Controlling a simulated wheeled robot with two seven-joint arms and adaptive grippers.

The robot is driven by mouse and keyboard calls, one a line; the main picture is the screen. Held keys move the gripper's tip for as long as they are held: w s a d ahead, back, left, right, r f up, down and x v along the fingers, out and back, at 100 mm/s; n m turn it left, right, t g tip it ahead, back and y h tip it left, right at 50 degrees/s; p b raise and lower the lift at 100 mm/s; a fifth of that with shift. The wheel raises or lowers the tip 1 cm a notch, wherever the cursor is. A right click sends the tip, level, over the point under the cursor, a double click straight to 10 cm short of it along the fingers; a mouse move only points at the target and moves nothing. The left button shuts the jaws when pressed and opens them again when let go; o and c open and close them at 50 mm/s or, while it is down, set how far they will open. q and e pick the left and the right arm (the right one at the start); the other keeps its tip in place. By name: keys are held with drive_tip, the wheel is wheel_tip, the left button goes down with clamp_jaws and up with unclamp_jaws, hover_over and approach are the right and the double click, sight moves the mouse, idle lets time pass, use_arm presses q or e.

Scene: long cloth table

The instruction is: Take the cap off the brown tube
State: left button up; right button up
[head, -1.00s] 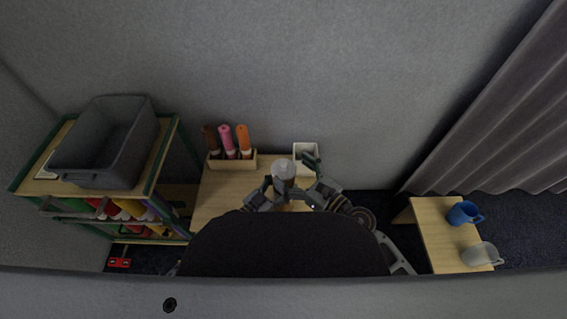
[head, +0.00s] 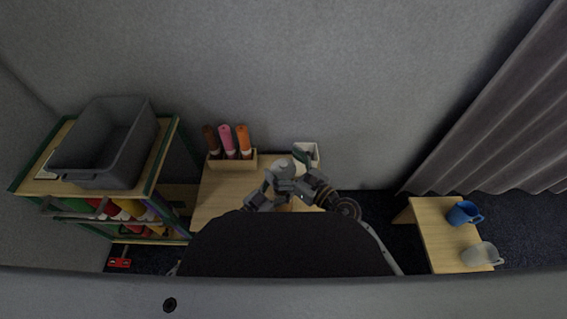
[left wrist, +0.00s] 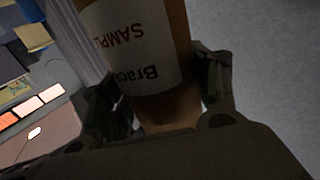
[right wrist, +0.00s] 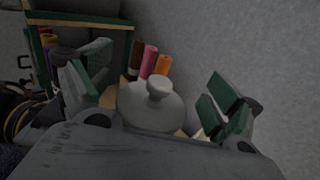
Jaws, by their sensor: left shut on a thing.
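A brown tube (left wrist: 165,70) with a white printed label fills the left wrist view. My left gripper (left wrist: 168,100) is shut on it, one finger on each side. A pale round cap (right wrist: 150,108) with a small knob shows in the right wrist view. It also shows in the head view (head: 281,165), above my left gripper (head: 266,186). My right gripper (right wrist: 160,95) is open, with its fingers apart on either side of the cap. In the head view my right gripper (head: 299,170) is close beside the cap. Where the cap meets the tube is hidden.
A wooden rack (head: 232,164) holds brown, pink and orange tubes at the table's back. A white box (head: 314,150) stands right of it. A shelf with a grey bin (head: 103,140) is at the left. A side table (head: 441,230) holds a blue mug (head: 464,213) and a clear mug.

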sight(283, 163)
drive_tip(key=c, duration=1.2)
drive_tip(key=shift+r, duration=1.2)
drive_tip(key=shift+r, duration=1.9)
use_arm(q)
drive_tip(key=o, duration=1.5)
drive_tip(key=shift+s+a, duration=0.1)
drive_tip(key=shift+v, duration=5.85)
